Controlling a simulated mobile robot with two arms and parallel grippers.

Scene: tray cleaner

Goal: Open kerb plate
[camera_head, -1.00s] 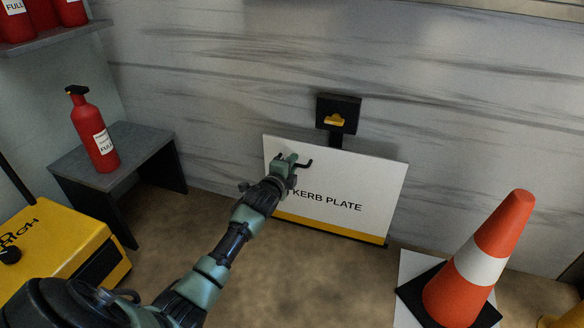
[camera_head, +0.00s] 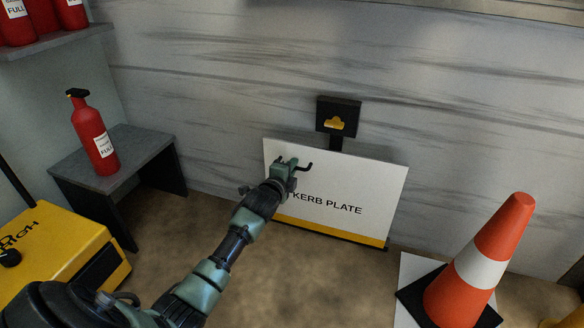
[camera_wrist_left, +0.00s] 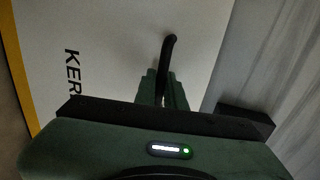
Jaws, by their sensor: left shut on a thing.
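The kerb plate (camera_head: 350,185) is a white panel with black "KERB PLATE" lettering and a yellow strip along its bottom edge. It stands upright at the marbled wall. A black hooked handle (camera_head: 305,167) sits near its upper left; it also shows in the left wrist view (camera_wrist_left: 169,50). My left gripper (camera_head: 287,164) is at the plate's upper left, shut on the handle. In the left wrist view the green fingers (camera_wrist_left: 163,88) close around the handle's lower part. My right gripper is not in view.
An orange cone (camera_head: 500,228) stands at right. A red extinguisher (camera_head: 92,130) stands on a grey bench (camera_head: 150,150) at left, near a yellow machine (camera_head: 60,245). Floor before the plate is clear.

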